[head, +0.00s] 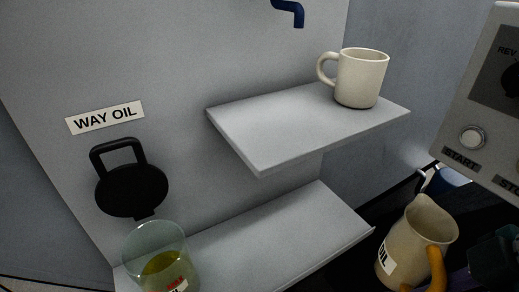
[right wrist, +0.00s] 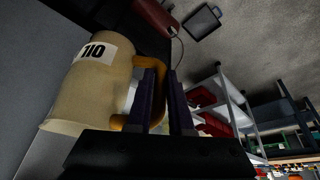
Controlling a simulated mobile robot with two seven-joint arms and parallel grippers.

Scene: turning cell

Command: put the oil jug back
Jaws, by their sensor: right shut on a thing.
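The oil jug (head: 412,236) is a beige jug with an orange handle and an "OIL" label. It hangs tilted at the lower right of the head view, beside the lower shelf (head: 290,238). In the right wrist view the jug (right wrist: 92,88) fills the left side, label showing upside down. My right gripper (right wrist: 163,95) is shut on the orange handle (right wrist: 150,68). In the head view my right gripper is only partly seen, dark at the lower right edge. My left gripper is not in view.
A cream mug (head: 361,78) stands on the upper shelf (head: 270,128). A clear reservoir (head: 150,240) with yellowish oil and a raised black lid (head: 132,190) is below the "WAY OIL" sign (head: 105,117). A control panel (head: 470,140) is at right. The lower shelf's visible top looks clear.

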